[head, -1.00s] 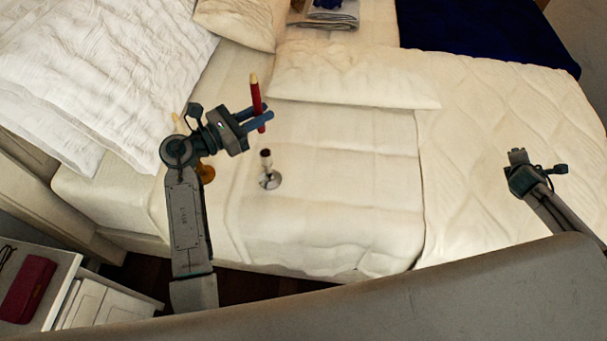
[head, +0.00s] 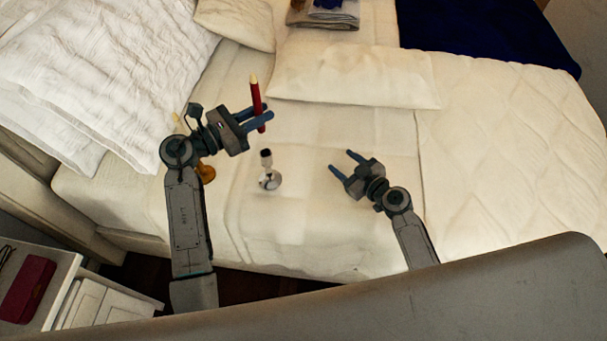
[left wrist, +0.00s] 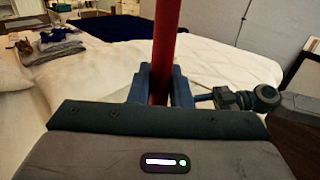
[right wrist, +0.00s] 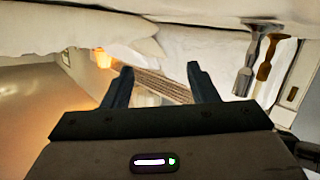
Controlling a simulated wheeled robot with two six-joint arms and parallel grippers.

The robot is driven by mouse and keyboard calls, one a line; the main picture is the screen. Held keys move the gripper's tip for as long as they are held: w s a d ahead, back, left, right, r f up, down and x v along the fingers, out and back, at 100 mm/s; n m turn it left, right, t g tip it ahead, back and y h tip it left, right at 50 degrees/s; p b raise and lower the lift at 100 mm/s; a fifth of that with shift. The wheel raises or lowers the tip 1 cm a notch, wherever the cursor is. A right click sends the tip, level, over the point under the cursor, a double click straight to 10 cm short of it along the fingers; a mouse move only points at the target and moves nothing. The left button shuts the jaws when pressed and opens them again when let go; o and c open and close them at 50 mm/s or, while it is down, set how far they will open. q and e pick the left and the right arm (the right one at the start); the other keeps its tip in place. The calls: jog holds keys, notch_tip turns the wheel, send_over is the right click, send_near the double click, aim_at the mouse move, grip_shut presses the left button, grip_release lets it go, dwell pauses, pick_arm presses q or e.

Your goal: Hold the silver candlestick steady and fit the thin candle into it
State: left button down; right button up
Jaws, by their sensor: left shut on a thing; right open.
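The thin candle (head: 256,99) is red with a pale top end and stands roughly upright. My left gripper (head: 257,118) is shut on it, holding it above the bed and behind the candlestick in the picture. The candle (left wrist: 166,40) also runs between the fingers in the left wrist view. The silver candlestick (head: 268,178) stands upright on the bed with nothing in its top. My right gripper (head: 341,161) is open and empty, to the right of the candlestick and apart from it. The candlestick (right wrist: 245,75) shows at the right of the right wrist view.
An amber-coloured holder (head: 206,173) is partly hidden behind my left arm; it shows beside the silver one in the right wrist view (right wrist: 264,70). Folded cloths (head: 324,15) lie at the back. The bed between candlestick and right gripper is clear.

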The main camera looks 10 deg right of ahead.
aim_at(271, 158)
jog(key=s+a+r+n+g+y, duration=0.1)
jog(key=s+a+r+y, duration=0.15)
jog(key=a, duration=0.35)
jog(key=s+a+r+y, duration=0.2)
jog(key=a+y, duration=0.2)
jog(key=a, duration=0.3)
jog(key=shift+n, duration=0.3)
jog(key=x, duration=1.1)
jog(key=shift+w+a+f, duration=0.15)
jog(key=shift+w, duration=0.15)
grip_shut()
pick_arm(q)
notch_tip(271, 158, down, 8)
jog(key=shift+f+n+t+y, duration=0.2)
jog(key=shift+n+t+y, duration=0.4)
jog(key=shift+n+t, duration=0.3)
jog(key=shift+f, duration=2.05)
